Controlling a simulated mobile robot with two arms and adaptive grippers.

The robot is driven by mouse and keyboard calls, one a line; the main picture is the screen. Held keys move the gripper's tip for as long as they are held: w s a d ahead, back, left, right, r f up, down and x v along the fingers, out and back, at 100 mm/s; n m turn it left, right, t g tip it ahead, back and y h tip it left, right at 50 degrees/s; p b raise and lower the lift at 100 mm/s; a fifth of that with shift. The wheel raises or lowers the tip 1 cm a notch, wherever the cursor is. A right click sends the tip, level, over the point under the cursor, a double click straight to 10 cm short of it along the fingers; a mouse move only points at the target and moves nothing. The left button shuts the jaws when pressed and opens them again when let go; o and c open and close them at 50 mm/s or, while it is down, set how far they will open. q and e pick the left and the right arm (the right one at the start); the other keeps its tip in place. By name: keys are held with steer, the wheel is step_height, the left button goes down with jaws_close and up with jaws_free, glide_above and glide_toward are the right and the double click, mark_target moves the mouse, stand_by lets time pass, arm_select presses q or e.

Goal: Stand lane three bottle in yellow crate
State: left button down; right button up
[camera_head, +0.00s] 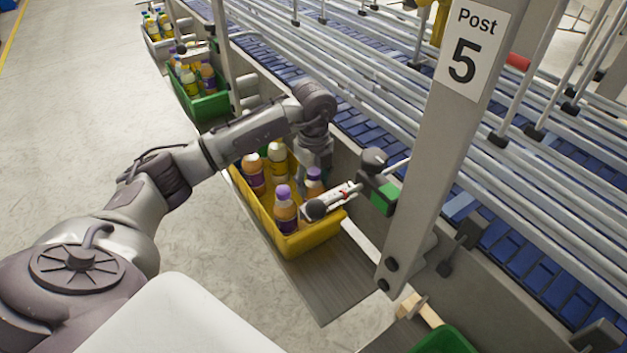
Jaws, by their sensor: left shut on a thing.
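The yellow crate (297,243) stands on a ledge beside the conveyor, left of the post marked 5. My left gripper (308,180) reaches down into it from above and is shut on a purple-capped bottle (315,184) at the crate's right side. The gripper and the crate contents partly hide that bottle, so I cannot tell if its base touches the crate floor. Another purple-capped bottle (285,211) stands near the front. A white-capped bottle with a purple label (253,173) and a white-capped yellow bottle (277,162) stand at the back. My right gripper is out of view.
A white and black lever device (338,199) juts over the crate's right side. The grey post (437,150) rises just right of it. Green crate (204,104) with bottles stands farther back; another green crate (447,342) is at the bottom right. Floor left is clear.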

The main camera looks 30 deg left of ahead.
arm_select(q)
steer(key=shift+w+f, duration=0.1)
steer(key=shift+f, duration=0.5)
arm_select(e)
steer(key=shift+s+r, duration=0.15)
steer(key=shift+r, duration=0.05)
arm_select(q)
steer(key=shift+f, duration=0.1)
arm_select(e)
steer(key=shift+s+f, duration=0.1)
arm_select(q)
steer(key=c, duration=0.6)
jaws_free()
steer(key=shift+c, duration=0.2)
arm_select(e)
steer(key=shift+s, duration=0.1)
arm_select(q)
step_height(320, 180, up, 11)
steer(key=b, duration=0.3)
steer(key=shift+r, duration=0.6)
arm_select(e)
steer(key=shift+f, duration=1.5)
